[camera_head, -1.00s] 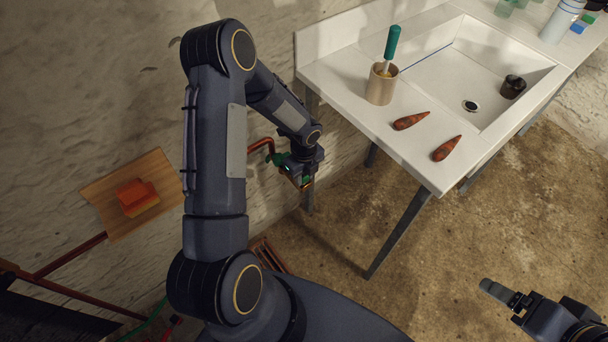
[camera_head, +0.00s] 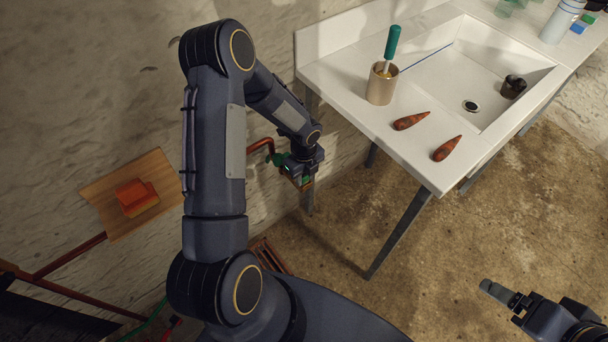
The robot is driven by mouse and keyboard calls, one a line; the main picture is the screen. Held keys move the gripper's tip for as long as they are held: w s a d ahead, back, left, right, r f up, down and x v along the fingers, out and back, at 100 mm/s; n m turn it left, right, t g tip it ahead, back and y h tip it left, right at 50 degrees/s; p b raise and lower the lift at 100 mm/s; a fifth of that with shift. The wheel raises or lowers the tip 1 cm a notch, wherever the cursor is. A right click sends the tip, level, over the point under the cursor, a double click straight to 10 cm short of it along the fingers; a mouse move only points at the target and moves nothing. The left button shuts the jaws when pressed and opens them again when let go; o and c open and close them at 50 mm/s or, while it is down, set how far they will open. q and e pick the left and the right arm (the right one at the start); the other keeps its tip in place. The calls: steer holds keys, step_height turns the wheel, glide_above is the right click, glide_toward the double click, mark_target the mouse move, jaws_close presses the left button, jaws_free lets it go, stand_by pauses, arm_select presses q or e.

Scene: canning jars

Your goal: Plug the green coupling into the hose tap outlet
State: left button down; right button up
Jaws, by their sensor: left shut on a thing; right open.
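My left gripper (camera_head: 304,182) is low by the wall, left of the sink table's near leg. It is shut on the green coupling (camera_head: 307,181), of which only a small green patch shows between the dark fingers. The hose tap (camera_head: 274,158), with a green part at the end of a copper pipe, is just up and left of this gripper. The gripper and wrist hide the tap outlet, so I cannot tell whether the coupling touches it or is in it. My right gripper (camera_head: 498,293) is open and empty over the floor at the lower right.
A white sink table (camera_head: 345,72) stands at the upper right, with a tan pot (camera_head: 381,86) holding a green-handled tool and two carrots (camera_head: 411,121). A dark jar (camera_head: 512,87) is in the basin. Floor at right is clear.

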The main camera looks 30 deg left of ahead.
arm_select(q)
steer(key=shift+f+b, duration=0.4)
steer(key=shift+f, duration=0.1)
stand_by(0.3)
steer(key=shift+r, duration=0.25)
steer(key=shift+r+p, duration=0.25)
steer(key=shift+p, duration=0.1)
steer(key=c, duration=1.7)
jaws_free()
jaws_close()
steer(key=shift+r+p, duration=1.45)
steer(key=shift+r, duration=0.6)
